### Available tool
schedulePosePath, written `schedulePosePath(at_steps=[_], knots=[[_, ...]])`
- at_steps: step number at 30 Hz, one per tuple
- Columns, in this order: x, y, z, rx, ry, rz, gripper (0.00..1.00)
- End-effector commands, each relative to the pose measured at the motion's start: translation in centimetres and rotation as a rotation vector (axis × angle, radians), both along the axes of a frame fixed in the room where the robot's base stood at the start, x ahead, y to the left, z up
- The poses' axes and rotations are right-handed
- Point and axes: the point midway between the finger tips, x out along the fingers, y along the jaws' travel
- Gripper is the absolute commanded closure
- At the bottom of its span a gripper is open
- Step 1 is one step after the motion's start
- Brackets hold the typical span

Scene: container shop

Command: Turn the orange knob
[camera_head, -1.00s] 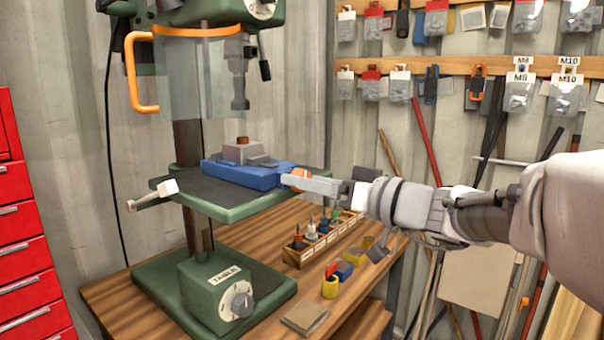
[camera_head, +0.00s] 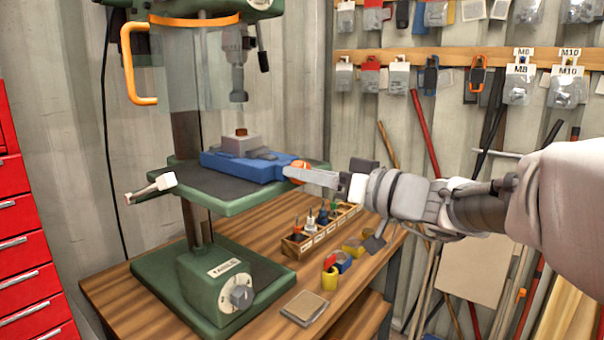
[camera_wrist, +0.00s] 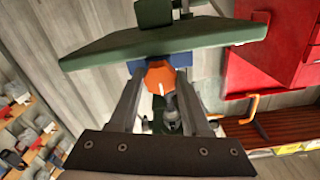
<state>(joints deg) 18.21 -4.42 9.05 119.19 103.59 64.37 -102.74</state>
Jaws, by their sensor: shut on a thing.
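The orange knob (camera_head: 298,171) sits on the right end of the blue vise (camera_head: 245,166) on the drill press table. In the wrist view the knob (camera_wrist: 160,76) shows a white mark pointing downward in the picture. My gripper (camera_head: 303,174) reaches in from the right at the knob. In the wrist view my gripper's (camera_wrist: 160,82) two fingers stand on either side of the knob, shut on it. The fingers partly cover the knob's sides. A grey block (camera_head: 240,146) is held in the vise.
The green drill press table (camera_head: 236,203) carries the vise. Below it on the wooden bench (camera_head: 262,325) are a rack of bits (camera_head: 302,240), small coloured pieces (camera_head: 331,280) and a flat square block (camera_head: 303,307). An orange-handled guard (camera_head: 145,98) hangs above. Red drawers (camera_head: 30,265) stand at left.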

Motion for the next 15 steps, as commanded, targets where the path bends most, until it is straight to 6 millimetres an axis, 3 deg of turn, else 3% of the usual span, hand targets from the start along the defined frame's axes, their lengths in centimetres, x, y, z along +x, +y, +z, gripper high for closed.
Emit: schedulePosePath(at_steps=[15], knots=[[-0.04,0.08,-0.28,0.127,0.161,0.002,1.00]])
